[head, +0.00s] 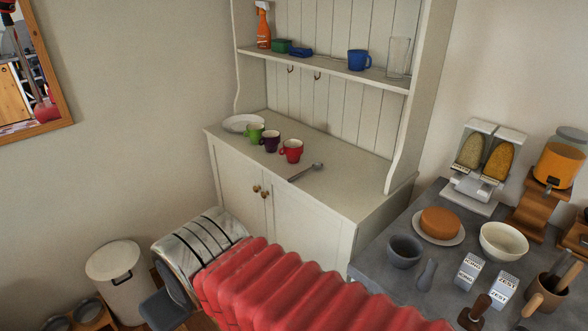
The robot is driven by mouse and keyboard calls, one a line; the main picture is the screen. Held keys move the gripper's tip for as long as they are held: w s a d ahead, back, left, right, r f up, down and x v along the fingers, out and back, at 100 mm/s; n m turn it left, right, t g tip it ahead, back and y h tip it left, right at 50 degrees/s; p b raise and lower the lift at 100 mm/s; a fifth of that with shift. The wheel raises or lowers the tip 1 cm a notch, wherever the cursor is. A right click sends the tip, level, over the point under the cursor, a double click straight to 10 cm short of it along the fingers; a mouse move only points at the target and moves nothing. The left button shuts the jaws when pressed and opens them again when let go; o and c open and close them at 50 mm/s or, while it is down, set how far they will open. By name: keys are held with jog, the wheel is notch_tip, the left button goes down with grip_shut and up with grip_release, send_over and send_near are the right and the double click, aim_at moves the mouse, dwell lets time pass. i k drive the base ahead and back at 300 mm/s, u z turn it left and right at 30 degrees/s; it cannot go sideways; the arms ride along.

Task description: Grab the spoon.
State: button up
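The spoon (306,172) lies on the cream dresser's worktop (345,190), near the front edge. Its bowl end points to the back right and its handle runs to the front left. It lies to the right of the red mug and apart from it. My arm crosses the bottom of the head view, with a red ribbed sleeve and a pale striped segment. A dark grey part below that segment may belong to my gripper (166,300). Its fingers cannot be made out. It is low and left of the spoon, well apart from it.
A green mug (255,134), a purple mug (270,142), a red mug (291,151) and a white plate (243,123) stand left of the spoon. A shelf (330,70) runs above. A crowded grey counter (365,256) is at right. The worktop right of the spoon is clear.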

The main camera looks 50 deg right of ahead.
aim_at(317, 165)
jog(key=i, duration=1.5)
jog(key=z, duration=0.05)
